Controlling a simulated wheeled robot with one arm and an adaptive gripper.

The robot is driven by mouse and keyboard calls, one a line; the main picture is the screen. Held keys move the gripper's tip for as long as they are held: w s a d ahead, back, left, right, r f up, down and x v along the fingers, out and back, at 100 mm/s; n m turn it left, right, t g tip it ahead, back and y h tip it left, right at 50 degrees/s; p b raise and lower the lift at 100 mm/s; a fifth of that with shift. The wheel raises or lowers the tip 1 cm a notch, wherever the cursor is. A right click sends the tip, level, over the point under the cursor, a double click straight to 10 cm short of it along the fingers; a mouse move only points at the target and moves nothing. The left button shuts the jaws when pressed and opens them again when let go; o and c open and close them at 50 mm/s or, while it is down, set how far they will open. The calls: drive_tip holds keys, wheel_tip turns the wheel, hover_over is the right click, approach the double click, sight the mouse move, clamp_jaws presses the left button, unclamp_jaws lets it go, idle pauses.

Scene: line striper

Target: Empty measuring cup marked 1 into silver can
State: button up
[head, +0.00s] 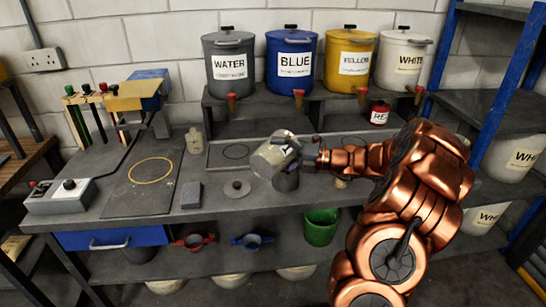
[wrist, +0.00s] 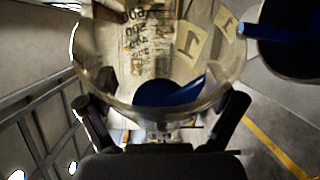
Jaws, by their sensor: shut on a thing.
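The clear measuring cup (head: 270,156) is tilted in my gripper (head: 308,152), over the work table. In the wrist view the cup (wrist: 110,60) shows a label with a 1 and printed volume marks. My gripper's fingers (wrist: 160,108) are shut on both sides of it. Dark blue liquid (wrist: 165,92) shows in the cup. The silver can (head: 286,182) stands just below the cup and is partly hidden by it. What looks like its dark mouth (wrist: 290,58) shows beside the cup's rim. A blue streak, apparently pouring liquid, runs from the rim across it.
A grey lid (head: 237,188) and a grey block (head: 191,195) lie left of the can. Labelled pots, such as the blue one (head: 290,68), stand on the raised shelf behind. A green bucket (head: 321,227) is below.

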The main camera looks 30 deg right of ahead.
drive_tip(key=shift+r, duration=0.1)
idle(0.3)
drive_tip(key=shift+d+r+m+p, duration=0.2)
drive_tip(key=shift+m+p, duration=0.3)
drive_tip(key=shift+p, duration=0.4)
drive_tip(key=shift+w+f+y, duration=0.1)
drive_tip(key=shift+y, duration=0.2)
drive_tip(key=n+b, duration=0.1)
drive_tip(key=b, duration=0.1)
drive_tip(key=f+n+h+b, duration=0.1)
drive_tip(key=b, duration=0.2)
drive_tip(key=shift+a+f+b, duration=0.25)
drive_tip(key=shift+b, duration=0.05)
drive_tip(key=n+b, duration=0.1)
drive_tip(key=b, duration=0.1)
drive_tip(key=n+b, duration=0.1)
drive_tip(key=b, duration=0.1)
drive_tip(key=shift+s+a+f+g+h, duration=0.1)
drive_tip(key=shift+s+a+g+h, duration=0.2)
drive_tip(key=shift+g+h, duration=0.1)
drive_tip(key=shift+a+n+b, duration=0.15)
drive_tip(key=shift+n+b, duration=0.25)
drive_tip(key=shift+b, duration=0.35)
drive_tip(key=shift+r, duration=0.25)
